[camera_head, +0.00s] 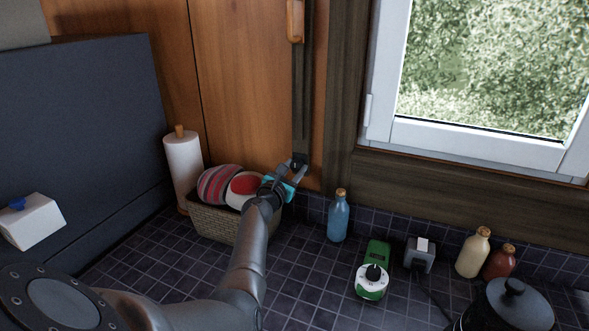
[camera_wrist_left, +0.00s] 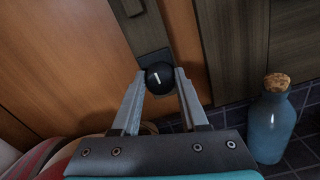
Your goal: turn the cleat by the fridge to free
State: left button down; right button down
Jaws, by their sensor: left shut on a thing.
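The cleat appears to be a round black knob (camera_wrist_left: 159,78) with a short white mark, on a dark plate on the wooden wall. In the wrist view the mark is nearly upright, its top leaning slightly left. My left gripper (camera_wrist_left: 160,84) is shut on the knob, one finger on each side. In the head view the left gripper (camera_head: 297,166) reaches the wall at the foot of a dark vertical strip (camera_head: 301,100), and its fingers largely hide the knob. The large dark blue-grey body (camera_head: 85,130) at the left may be the fridge. My right gripper is out of view.
A blue corked bottle (camera_head: 338,218) is close on the right. A green device (camera_head: 377,255), two more bottles and a black pot (camera_head: 507,305) stand further right.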

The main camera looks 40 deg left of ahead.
pick_arm(q)
jog(key=shift+f+m, duration=0.1)
jog(key=shift+m, duration=0.3)
jog(key=m+b, duration=0.2)
jog(key=m, duration=0.1)
jog(key=shift+m, duration=0.4)
jog(key=m+b, duration=0.2)
jog(key=m, duration=0.2)
jog(key=shift+f+m, duration=0.1)
jog(key=shift+m, duration=0.2)
jog(key=m+b, duration=0.1)
jog(key=m, duration=0.3)
jog(key=m+b, duration=0.1)
jog(key=m, duration=0.3)
jog(key=shift+d+m, duration=0.1)
jog(key=shift+m, duration=0.5)
jog(key=shift+c, duration=2.2)
grip_release()
jog(key=shift+s, duration=0.1)
